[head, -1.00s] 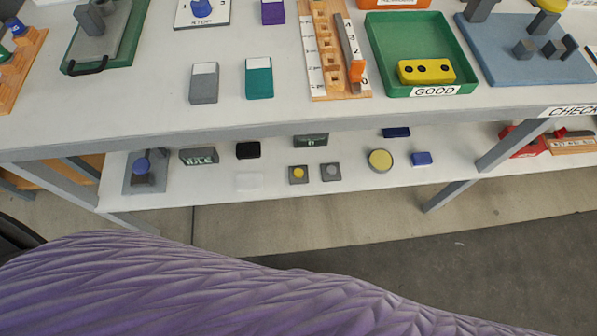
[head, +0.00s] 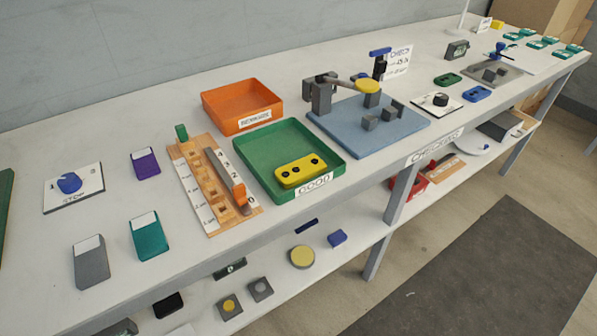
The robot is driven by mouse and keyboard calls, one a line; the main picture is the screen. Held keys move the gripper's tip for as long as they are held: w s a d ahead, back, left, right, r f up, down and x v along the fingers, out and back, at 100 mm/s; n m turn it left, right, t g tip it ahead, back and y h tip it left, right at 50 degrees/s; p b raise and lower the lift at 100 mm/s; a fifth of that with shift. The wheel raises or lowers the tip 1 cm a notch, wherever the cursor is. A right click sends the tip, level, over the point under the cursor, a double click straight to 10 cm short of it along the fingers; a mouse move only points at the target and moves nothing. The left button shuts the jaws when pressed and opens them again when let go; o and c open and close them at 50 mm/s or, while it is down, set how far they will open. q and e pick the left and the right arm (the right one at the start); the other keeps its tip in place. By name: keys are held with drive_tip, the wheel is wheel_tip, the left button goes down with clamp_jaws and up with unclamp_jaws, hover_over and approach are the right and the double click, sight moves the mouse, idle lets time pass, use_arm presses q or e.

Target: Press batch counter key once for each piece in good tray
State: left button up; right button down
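The green good tray (head: 247,174), labelled GOOD, stands on the table in the middle of the head view. One yellow piece (head: 300,170) with dark round spots on top lies in it, near its front side. No other piece shows in the tray. A small dark grey device (head: 457,49) with a display-like face stands at the back right. I cannot tell whether it is the batch counter, and no counter key can be made out for certain. Neither of my grippers is in view.
An orange tray (head: 243,106) stands behind the good tray. A blue fixture board (head: 352,139) stands to its right, and a wooden board (head: 201,190) with an orange slider to its left. Purple (head: 145,162), teal (head: 151,235) and grey (head: 89,262) blocks stand further left.

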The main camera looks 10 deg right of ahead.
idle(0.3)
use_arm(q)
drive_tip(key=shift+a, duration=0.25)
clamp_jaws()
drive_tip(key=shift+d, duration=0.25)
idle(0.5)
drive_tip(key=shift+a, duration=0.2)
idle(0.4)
